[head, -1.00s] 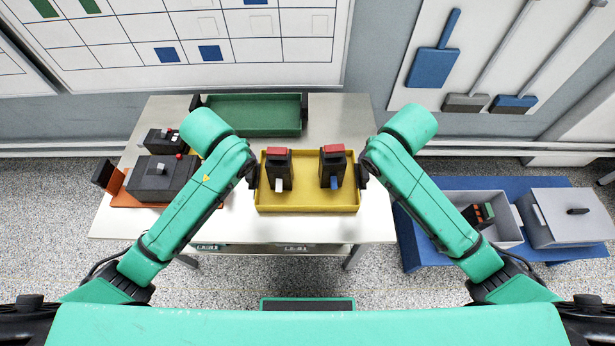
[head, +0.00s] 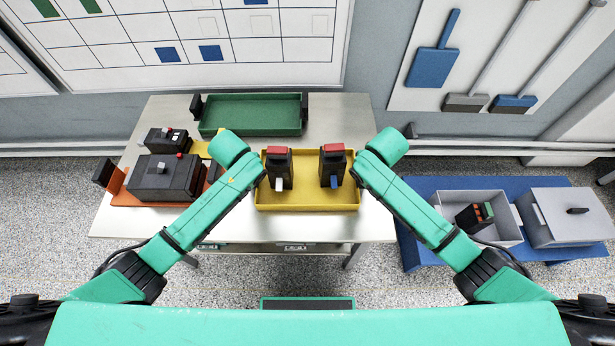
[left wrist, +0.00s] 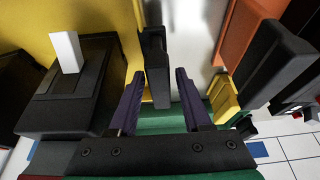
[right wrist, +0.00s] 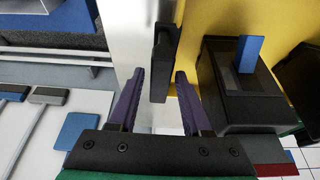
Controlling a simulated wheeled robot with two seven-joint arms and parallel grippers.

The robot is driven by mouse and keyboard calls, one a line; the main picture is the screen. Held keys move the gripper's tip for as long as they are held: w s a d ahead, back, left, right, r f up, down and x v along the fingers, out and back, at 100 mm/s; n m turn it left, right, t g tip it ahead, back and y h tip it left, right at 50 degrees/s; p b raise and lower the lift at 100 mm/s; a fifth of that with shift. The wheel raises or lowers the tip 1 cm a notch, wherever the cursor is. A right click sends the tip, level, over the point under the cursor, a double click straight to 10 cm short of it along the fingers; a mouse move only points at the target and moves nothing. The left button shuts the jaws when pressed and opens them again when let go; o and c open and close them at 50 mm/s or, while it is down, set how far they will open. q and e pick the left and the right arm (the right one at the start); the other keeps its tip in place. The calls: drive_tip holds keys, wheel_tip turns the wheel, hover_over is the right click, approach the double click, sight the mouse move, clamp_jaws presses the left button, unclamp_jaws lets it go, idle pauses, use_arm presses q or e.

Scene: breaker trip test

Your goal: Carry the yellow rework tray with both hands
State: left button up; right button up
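The yellow rework tray (head: 307,208) lies on the table. It holds two black breakers with red tops, one with a white lever (head: 279,184) and one with a blue lever (head: 334,181). In the left wrist view, my left gripper (left wrist: 160,75) is open, with the tray's black left handle (left wrist: 155,55) at and between its fingertips. In the right wrist view, my right gripper (right wrist: 160,74) is open, with the black right handle (right wrist: 163,55) at and between its fingertips. I cannot tell whether the fingers touch the handles. My arms hide both grippers in the head view.
A green tray (head: 250,132) lies behind on the table (head: 330,230). An orange tray (head: 118,189) with a large black device (head: 165,178) is at left, a smaller device (head: 166,140) behind it. At right, a blue surface (head: 412,250) bears a grey bin (head: 500,200) and a lidded box (head: 565,218).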

use_arm(q)
clamp_jaws()
use_arm(e)
clamp_jaws()
idle(0.9)
